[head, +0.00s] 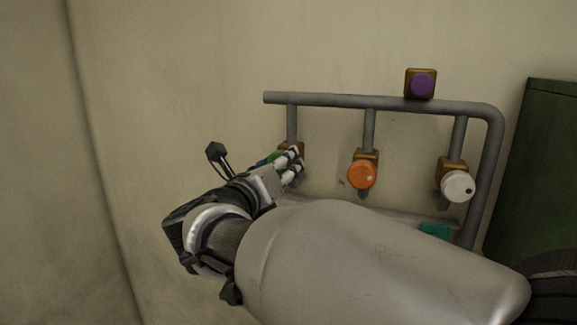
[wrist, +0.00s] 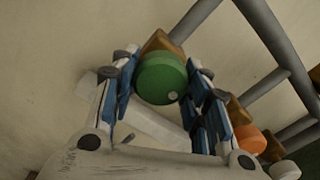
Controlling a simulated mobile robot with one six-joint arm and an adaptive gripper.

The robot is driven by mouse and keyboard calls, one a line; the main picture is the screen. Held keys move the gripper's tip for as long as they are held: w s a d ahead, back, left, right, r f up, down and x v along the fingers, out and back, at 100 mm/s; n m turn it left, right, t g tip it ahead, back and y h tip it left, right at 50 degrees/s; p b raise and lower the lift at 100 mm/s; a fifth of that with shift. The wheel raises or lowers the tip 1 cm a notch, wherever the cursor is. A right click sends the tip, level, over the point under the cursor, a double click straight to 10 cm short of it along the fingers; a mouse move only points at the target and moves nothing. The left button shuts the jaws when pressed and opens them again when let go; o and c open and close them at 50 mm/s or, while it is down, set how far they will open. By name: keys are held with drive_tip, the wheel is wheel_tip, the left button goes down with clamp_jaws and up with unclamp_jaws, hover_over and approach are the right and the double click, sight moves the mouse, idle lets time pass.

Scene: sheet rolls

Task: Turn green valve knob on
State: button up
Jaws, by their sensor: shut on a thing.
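The green valve knob (wrist: 160,80) sits between the two fingers of my gripper (wrist: 160,95) in the wrist view. It is round, with a small pale dot near its lower right edge, on a brown-orange valve body (wrist: 157,44). My gripper is shut on the knob, with the blue finger pads at its left and right sides. In the head view my gripper (head: 288,164) is at the leftmost valve of the pipe rack. There the fingers hide most of the knob, and only a sliver of green (head: 275,156) shows.
An orange knob (head: 362,175) and a white knob (head: 458,186) sit on the valves to the right. A purple button (head: 422,84) stands above the grey pipe (head: 340,101). A dark green cabinet (head: 543,160) is at the far right. The wall left of my gripper is bare.

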drive_tip(key=c, duration=0.3)
drive_tip(key=shift+n, duration=0.4)
drive_tip(key=n, duration=0.3)
drive_tip(key=n+p, duration=0.1)
drive_tip(key=n, duration=0.3)
drive_tip(key=shift+r+n, duration=0.15)
drive_tip(key=shift+n, duration=0.15)
drive_tip(key=n+p, duration=0.2)
drive_tip(key=n, duration=0.3)
drive_tip(key=shift+r+p, duration=0.15)
drive_tip(key=shift+p, duration=0.15)
drive_tip(key=shift+n+p, duration=1.15)
drive_tip(key=shift+n, duration=1.05)
